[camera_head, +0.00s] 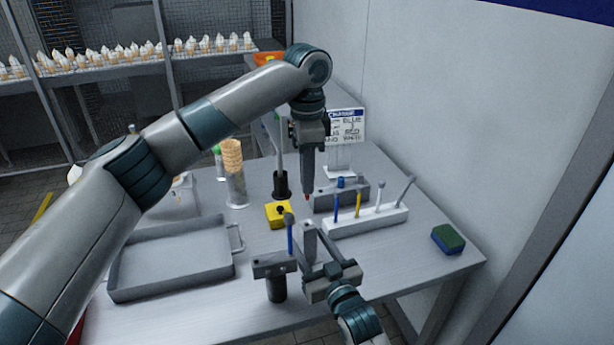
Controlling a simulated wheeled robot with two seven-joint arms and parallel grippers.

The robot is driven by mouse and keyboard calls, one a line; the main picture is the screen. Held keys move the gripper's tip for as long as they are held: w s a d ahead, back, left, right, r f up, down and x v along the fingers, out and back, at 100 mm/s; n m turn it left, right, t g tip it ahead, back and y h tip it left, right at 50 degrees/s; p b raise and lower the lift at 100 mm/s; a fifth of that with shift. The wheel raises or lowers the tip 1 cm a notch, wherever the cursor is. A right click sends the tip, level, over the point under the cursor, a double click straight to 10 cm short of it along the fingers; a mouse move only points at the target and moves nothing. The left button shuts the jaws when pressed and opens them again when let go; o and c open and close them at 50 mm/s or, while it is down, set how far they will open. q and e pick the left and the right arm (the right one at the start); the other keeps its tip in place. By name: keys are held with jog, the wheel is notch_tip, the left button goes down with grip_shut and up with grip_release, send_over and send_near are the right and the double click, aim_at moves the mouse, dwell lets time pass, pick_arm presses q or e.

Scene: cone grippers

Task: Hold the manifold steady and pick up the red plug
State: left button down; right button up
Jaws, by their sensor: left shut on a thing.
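The manifold (352,197), a grey block with a blue plug (341,182) on top, stands at the back right of the table. My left gripper (307,194) points straight down at the manifold's left end. It is shut on the red plug (307,198), of which only a small red bit shows at the fingertips. Whether the plug touches the manifold cannot be told. My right gripper (322,254) is low at the table's front, with its fingers apart and apparently empty. It is apart from the manifold.
A white rack (372,222) with several thin tools stands before the manifold. A yellow block (278,214), a grey tray (175,262), a cone holder (236,188) and a green-blue sponge (448,239) are on the table. A grey block on a dark post (275,288) is beside my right gripper.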

jog(key=v, duration=1.2)
dwell(0.5)
